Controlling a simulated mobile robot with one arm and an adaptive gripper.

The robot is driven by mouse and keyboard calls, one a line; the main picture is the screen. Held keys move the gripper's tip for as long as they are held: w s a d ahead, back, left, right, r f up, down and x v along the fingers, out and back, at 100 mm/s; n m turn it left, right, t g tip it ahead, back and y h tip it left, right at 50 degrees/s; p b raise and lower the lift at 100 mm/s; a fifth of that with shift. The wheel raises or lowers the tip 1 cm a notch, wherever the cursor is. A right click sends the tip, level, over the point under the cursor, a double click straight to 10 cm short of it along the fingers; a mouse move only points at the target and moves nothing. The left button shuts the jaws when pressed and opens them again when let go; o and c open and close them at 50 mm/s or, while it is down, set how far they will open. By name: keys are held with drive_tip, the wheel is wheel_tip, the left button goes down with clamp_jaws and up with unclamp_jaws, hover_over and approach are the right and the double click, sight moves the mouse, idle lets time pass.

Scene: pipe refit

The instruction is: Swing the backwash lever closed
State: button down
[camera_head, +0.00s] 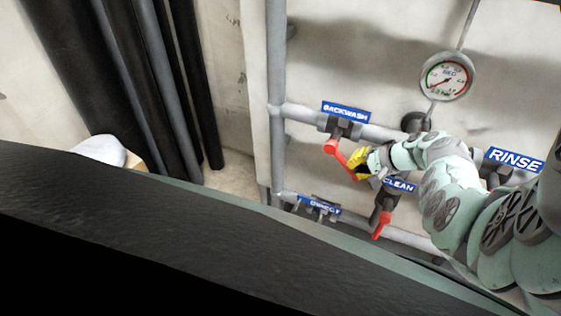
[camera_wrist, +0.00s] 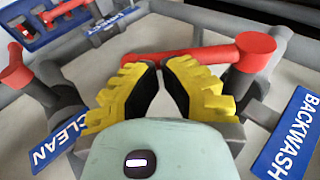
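The backwash lever is red. In the head view the lever (camera_head: 341,154) slants down and right from its valve under the BACKWASH sign (camera_head: 346,111). In the wrist view the lever (camera_wrist: 190,56) runs left from its round red hub (camera_wrist: 255,50), crossing just beyond my fingertips. My gripper (camera_wrist: 161,64) has yellow fingers with black pads, tips drawn almost together. In the head view my gripper (camera_head: 357,163) is at the lever's lower part. The lever is not between the pads; whether the tips touch it I cannot tell.
The CLEAN valve has a red lever (camera_head: 381,225) hanging just below my gripper. Another labelled valve (camera_head: 318,206) sits lower left. The RINSE sign (camera_head: 515,160) is to the right, near my arm. A pressure gauge (camera_head: 446,76) is above. Grey pipes run along the wall.

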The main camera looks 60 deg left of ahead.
drive_tip(key=f+y+b, duration=0.1)
drive_tip(key=b, duration=0.1)
drive_tip(key=y+b, duration=0.1)
drive_tip(key=b, duration=0.1)
drive_tip(key=shift+s+a+f+g, duration=0.1)
drive_tip(key=shift+a+f+g, duration=0.1)
drive_tip(key=shift+f+g, duration=0.2)
drive_tip(key=s+a+f+g+y+b, duration=0.1)
drive_tip(key=y+b, duration=0.1)
drive_tip(key=b, duration=0.4)
drive_tip(key=a+f+m+g+y+b, duration=0.1)
drive_tip(key=y+b, duration=0.1)
drive_tip(key=b, duration=0.5)
drive_tip(key=s+a+g+y+b, duration=0.1)
drive_tip(key=a+y+b, duration=0.1)
drive_tip(key=b, duration=0.5)
drive_tip(key=shift+s+a+f+y, duration=0.1)
drive_tip(key=shift+s+f+y, duration=0.3)
drive_tip(key=shift+y, duration=0.1)
drive_tip(key=shift+r, duration=0.1)
